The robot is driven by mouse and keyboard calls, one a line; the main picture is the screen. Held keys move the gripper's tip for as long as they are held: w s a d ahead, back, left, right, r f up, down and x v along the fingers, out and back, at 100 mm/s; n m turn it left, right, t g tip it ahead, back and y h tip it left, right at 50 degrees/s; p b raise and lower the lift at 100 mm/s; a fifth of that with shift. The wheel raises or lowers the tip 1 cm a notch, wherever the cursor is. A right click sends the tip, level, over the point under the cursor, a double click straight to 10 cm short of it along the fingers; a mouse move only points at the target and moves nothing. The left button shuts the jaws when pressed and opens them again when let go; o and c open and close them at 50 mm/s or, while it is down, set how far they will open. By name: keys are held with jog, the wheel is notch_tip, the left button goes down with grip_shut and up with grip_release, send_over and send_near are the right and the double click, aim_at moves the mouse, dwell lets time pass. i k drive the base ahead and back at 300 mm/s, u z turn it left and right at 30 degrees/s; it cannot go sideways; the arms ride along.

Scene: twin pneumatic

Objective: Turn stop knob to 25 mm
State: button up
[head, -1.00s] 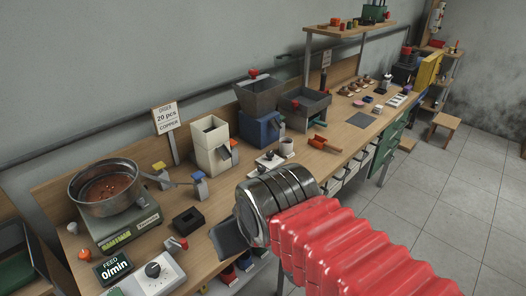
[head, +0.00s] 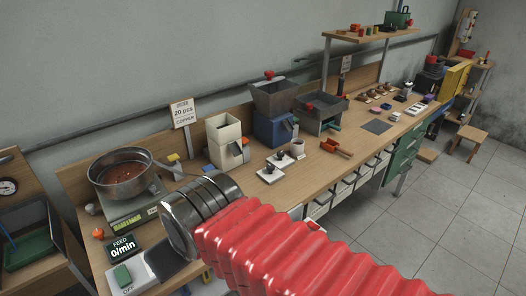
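I cannot identify the stop knob or read a 25 mm mark. Two small white plates, each with a dark knob-like top, stand mid-bench: the nearer plate (head: 268,172) and the farther plate (head: 281,158). Their markings are too small to read. My gripper (head: 172,258) shows as a dark flat piece below the metal wrist, over the white feed control box (head: 133,274) at the near left. It hides part of that box, including its dial. Its fingers are not clear enough to tell open from shut, and I see nothing held.
A steel bowl feeder (head: 121,177) stands at the left, behind a black "0/min" display (head: 124,248). A dark mat (head: 377,126) lies on clear bench.

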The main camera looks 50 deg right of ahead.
aim_at(281, 153)
jog(key=u, duration=1.15)
jog(key=k, duration=1)
jog(key=z, duration=0.85)
jog(key=i, duration=1)
jog(key=z, duration=0.1)
